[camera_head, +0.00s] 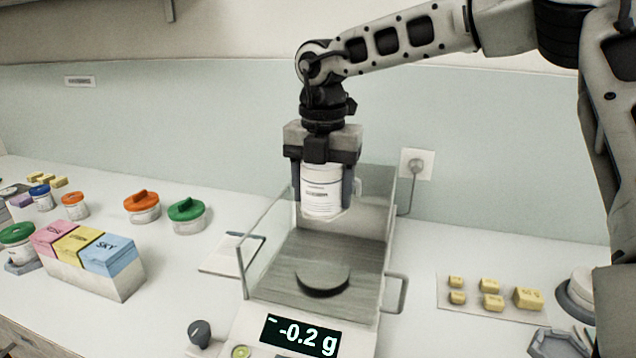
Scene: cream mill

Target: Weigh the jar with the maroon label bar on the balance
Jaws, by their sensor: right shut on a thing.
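My right gripper (322,192) points down and is shut on a white jar (322,188) with a printed label. A small dark bar shows on the label; its colour is too small to tell. The jar is upright, held in the air over the back of the balance (258,325), above and behind the round dark pan (323,280). The pan is empty. The balance display (300,336) reads -0.2 g. Clear shield panels stand around the weighing chamber. My left gripper is out of view.
Left are pink, yellow and blue boxes (108,254) in a holder, and jars with orange (141,203) and green (186,212) lids. Right, yellow weights (492,302) lie on a mat. A wall socket (416,164) with a cable is behind the balance.

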